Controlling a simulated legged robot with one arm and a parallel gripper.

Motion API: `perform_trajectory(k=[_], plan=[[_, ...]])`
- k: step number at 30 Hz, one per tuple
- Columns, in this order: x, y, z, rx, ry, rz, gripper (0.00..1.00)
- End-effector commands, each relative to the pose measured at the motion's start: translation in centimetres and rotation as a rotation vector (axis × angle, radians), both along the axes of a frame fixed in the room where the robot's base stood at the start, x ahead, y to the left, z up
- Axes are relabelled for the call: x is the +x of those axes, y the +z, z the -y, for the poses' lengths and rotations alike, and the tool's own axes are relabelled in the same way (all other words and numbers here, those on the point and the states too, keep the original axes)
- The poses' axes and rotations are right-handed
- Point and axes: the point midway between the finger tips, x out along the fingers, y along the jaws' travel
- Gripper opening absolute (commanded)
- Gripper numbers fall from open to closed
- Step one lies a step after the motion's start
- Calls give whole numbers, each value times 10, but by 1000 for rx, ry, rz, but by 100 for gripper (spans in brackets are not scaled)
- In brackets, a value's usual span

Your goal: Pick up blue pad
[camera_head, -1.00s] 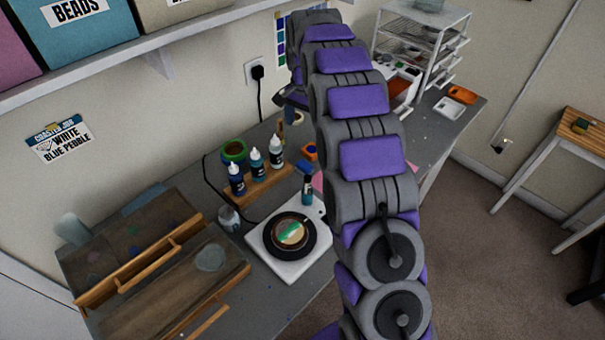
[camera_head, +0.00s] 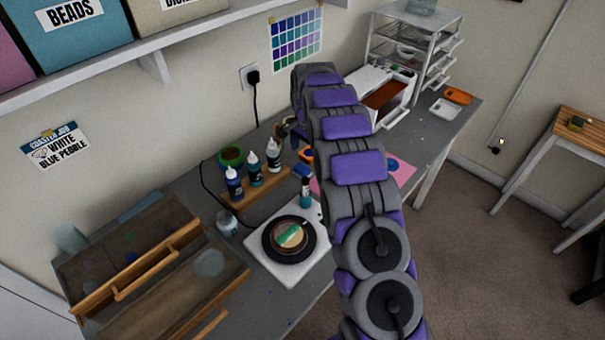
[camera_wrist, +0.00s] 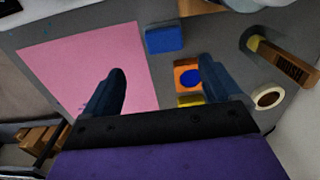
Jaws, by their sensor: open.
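The blue pad (camera_wrist: 165,39) is a small blue block on the grey bench in the wrist view, beside the right edge of a pink sheet (camera_wrist: 80,62). My gripper (camera_wrist: 160,74) is open and empty, its dark fingers apart. The pad shows beyond the fingertips, roughly in line with the gap, nearer the right finger. In the head view a blue block (camera_head: 302,172), likely the same pad, shows left of my arm. My arm hides the gripper there.
An orange block (camera_wrist: 187,75) with a blue round spot lies close to the pad. A tape roll (camera_wrist: 268,97) and a brush (camera_wrist: 285,62) are to the right. A white scale (camera_head: 286,277) carries a black round plate. Several bottles (camera_head: 255,170) stand on a wooden rack.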

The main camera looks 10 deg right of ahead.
Motion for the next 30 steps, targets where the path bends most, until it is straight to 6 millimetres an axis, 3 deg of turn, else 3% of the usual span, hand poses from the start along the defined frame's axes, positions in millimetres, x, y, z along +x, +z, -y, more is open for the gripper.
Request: perform_trajectory(k=[3, 11, 20, 28, 30], plan=[[0, -23, -2, -1, 0, 0, 92], [0, -40, -4, -1, 1, -2, 92], [1, -81, -11, -1, 1, -2, 92], [1, -84, -12, -2, 1, 0, 92], [1, -84, -12, -2, 1, 0, 86]])
